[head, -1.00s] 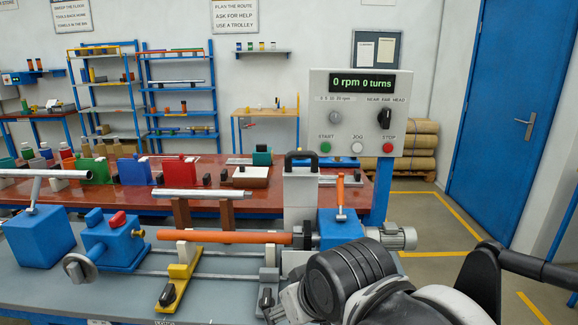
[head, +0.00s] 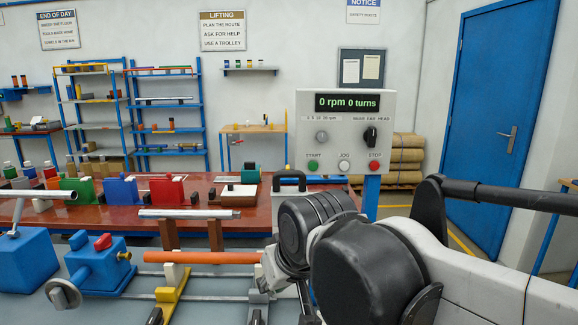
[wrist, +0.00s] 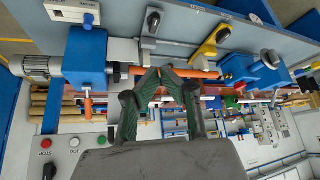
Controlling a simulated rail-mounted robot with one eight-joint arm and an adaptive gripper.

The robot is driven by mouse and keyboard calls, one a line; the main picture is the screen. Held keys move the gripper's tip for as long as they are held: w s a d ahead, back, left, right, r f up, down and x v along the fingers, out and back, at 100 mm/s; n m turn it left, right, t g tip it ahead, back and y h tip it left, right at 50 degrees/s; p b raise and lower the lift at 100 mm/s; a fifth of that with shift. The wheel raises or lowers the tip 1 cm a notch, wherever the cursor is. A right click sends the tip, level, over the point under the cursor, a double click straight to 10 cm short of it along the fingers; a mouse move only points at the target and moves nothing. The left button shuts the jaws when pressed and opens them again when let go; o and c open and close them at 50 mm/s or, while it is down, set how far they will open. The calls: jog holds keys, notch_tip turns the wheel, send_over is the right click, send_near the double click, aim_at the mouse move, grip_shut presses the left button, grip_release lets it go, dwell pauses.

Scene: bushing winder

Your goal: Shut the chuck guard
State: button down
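The orange tube (head: 188,257) runs left from the chuck area. In the wrist view, which is upside down, the blue headstock (wrist: 86,58) is at the left and the orange tube (wrist: 205,74) runs across. Nothing is seen held. Contact with the guard cannot be made out.
The control panel (head: 345,133) reads 0 rpm and 0 turns. The blue tailstock (head: 101,263) with its handwheel and a yellow tube rest (head: 173,288) stand at the left. A red-brown bench (head: 120,213) with several fixtures lies behind the winder.

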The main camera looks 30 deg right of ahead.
jog(key=w+d+r+m+g+p, duration=0.1)
jog(key=w+d+r+p, duration=0.1)
jog(key=w+d+r, duration=0.45)
jog(key=w+d+r+m+h+p, duration=0.1)
jog(key=w+d+r+p, duration=0.15)
jog(key=w+r, duration=0.65)
jog(key=w+d+r+m+g+p, duration=0.15)
jog(key=w+d+r, duration=0.35)
jog(key=w, duration=0.6)
jog(key=w+d+m+p, duration=0.2)
jog(key=w+d, duration=0.6)
jog(key=shift+n+g+h, duration=0.25)
jog(key=shift+h, duration=0.05)
jog(key=x, duration=0.7)
jog(key=s+p+x, duration=0.1)
jog(key=x, duration=0.2)
jog(key=shift+a+f, duration=0.15)
jog(key=shift+f, duration=0.25)
jog(key=shift+s+a+f, duration=0.15)
jog(key=shift+s+f, duration=0.05)
jog(key=shift+s, duration=0.05)
jog(key=shift+s+f, duration=0.1)
jog(key=shift+f, duration=0.25)
jog(key=shift+s+a, duration=0.1)
